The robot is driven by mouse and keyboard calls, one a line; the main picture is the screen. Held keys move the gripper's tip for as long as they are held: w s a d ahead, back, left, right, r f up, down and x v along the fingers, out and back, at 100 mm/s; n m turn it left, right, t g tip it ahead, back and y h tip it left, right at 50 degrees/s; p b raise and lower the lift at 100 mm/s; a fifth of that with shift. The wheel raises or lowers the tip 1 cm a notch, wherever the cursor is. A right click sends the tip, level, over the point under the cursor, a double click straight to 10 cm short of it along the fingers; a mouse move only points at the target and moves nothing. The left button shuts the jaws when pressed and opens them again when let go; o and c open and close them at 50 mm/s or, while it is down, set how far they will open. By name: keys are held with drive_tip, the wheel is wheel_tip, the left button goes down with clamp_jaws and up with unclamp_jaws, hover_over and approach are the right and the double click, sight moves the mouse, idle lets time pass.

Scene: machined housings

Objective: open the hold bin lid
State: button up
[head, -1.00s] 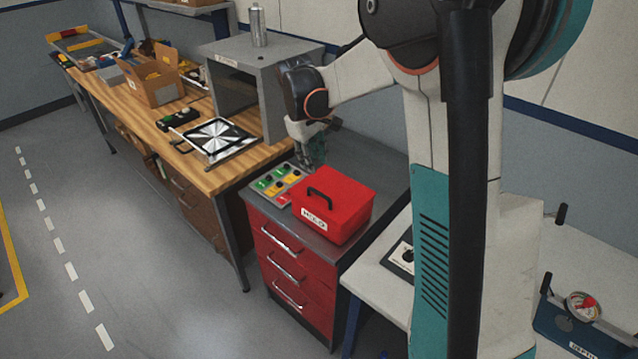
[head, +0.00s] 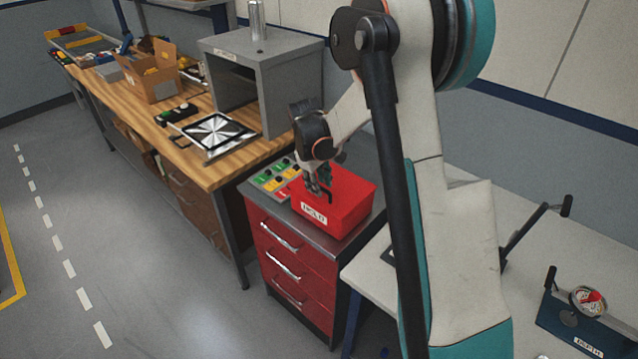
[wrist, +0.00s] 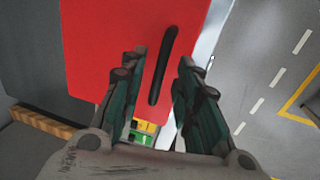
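The hold bin (head: 345,207) is a red box with a white label on its front, standing on the grey top of a red drawer cabinet. Its lid is shut. A black bar handle on the lid is partly hidden by my gripper (head: 319,188) in the head view. In the wrist view the red lid (wrist: 100,45) fills the upper left, and the black handle (wrist: 163,65) runs between my two fingers (wrist: 160,85). The fingers are apart, one on each side of the handle. I see no clear contact with it.
A grey open-fronted box (head: 262,75) stands behind on the wooden bench (head: 225,172). A white table (head: 470,270) with a dial gauge (head: 588,302) is at right. The floor at left is clear.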

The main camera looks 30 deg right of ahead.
clamp_jaws()
drive_tip(key=shift+r, duration=0.1)
